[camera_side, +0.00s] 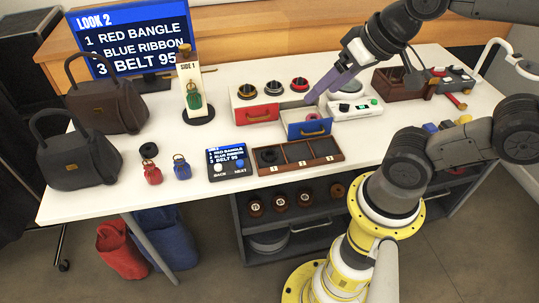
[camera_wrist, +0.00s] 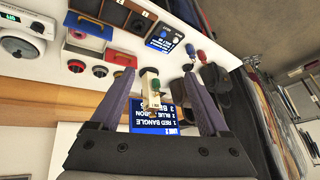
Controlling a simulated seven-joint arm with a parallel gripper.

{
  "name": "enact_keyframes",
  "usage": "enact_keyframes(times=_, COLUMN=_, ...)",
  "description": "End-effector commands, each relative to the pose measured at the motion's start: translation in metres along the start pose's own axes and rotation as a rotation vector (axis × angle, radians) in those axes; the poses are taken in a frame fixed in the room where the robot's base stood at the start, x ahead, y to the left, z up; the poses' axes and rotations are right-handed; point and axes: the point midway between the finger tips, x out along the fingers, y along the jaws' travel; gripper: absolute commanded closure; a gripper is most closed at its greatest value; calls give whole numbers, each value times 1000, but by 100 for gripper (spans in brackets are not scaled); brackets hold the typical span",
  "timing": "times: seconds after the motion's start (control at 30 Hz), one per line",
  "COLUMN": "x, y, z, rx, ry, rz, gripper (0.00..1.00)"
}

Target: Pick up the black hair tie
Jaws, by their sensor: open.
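Two black ring-like items could be the black hair tie, and I cannot tell which it is. One black ring (camera_side: 149,151) lies on the white table behind the small red bag. Another black ring (camera_side: 267,156) lies in the left compartment of the wooden tray (camera_side: 301,168). My gripper (camera_side: 312,98) is above the table near the drawer unit, its purple fingers pointing down and left, away from both rings. In the wrist view my gripper (camera_wrist: 160,98) has its fingers wide apart with nothing held between them.
The drawer unit (camera_side: 258,115) has its blue drawer (camera_side: 308,130) pulled out, with ring holders on top. A white scale (camera_side: 355,107), a display stand (camera_side: 191,88), a button panel (camera_side: 228,163) and dark handbags (camera_side: 75,163) stand around.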

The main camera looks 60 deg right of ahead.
Motion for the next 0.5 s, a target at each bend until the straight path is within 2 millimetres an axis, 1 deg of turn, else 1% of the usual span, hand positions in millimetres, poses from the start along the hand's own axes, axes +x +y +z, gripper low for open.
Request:
enact_keyframes(times=0.03, x=4, y=-3, z=-12, rx=90, ry=-5, rz=4, gripper=21)
enact_keyframes(times=0.07, x=6, y=-5, z=-19, rx=150, ry=-7, rz=7, gripper=21)
enact_keyframes(times=0.17, x=23, y=-9, z=-46, rx=359, ry=-33, rz=31, gripper=21)
enact_keyframes(times=0.2, x=34, y=-9, z=-57, rx=449, ry=-50, rz=48, gripper=21)
enact_keyframes(times=0.27, x=53, y=-9, z=-71, rx=573, ry=-75, rz=77, gripper=21)
enact_keyframes(times=0.3, x=67, y=-8, z=-80, rx=652, ry=-93, rz=99, gripper=21)
enact_keyframes(times=0.37, x=91, y=-4, z=-91, rx=764, ry=-121, rz=138, gripper=21)
enact_keyframes(times=0.4, x=108, y=-1, z=-96, rx=832, ry=-140, rz=165, gripper=21)
enact_keyframes(times=0.47, x=135, y=5, z=-101, rx=924, ry=-170, rz=210, gripper=21)
enact_keyframes(times=0.5, x=153, y=10, z=-102, rx=976, ry=-190, rz=241, gripper=21)
